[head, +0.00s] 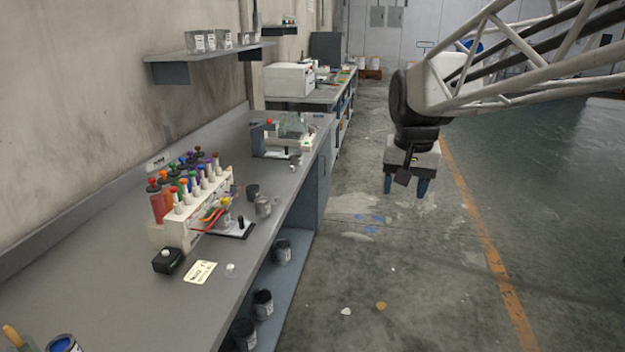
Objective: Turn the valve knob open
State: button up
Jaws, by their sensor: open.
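I cannot tell for sure which part is the valve knob. A small black box with a white knob (167,256) sits on the grey bench, beside a yellow handwritten card (201,271) too small to read surely. Behind it is a white rack unit (178,228) with wires and a yellow-topped part (225,201) at its front. My gripper (405,188) hangs over the floor right of the bench, blue fingers pointing down, apart and empty. It is well away from the bench items and touches nothing.
Colour-capped tubes (190,180) stand in the rack. A metal jar (263,205) and dark cup (252,191) stand near the edge. A balance-like device (285,140) stands farther back. A wall shelf (205,60) overhangs. Open floor lies right.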

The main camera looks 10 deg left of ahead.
jog(key=w+a, duration=1.2)
jog(key=g, duration=0.2)
send_over(224, 198)
notch_tip(224, 198, down, 17)
jog(key=shift+f, duration=0.15)
jog(key=shift+f, duration=3.85)
jog(key=c, duration=0.9)
jog(key=shift+c, duration=0.2)
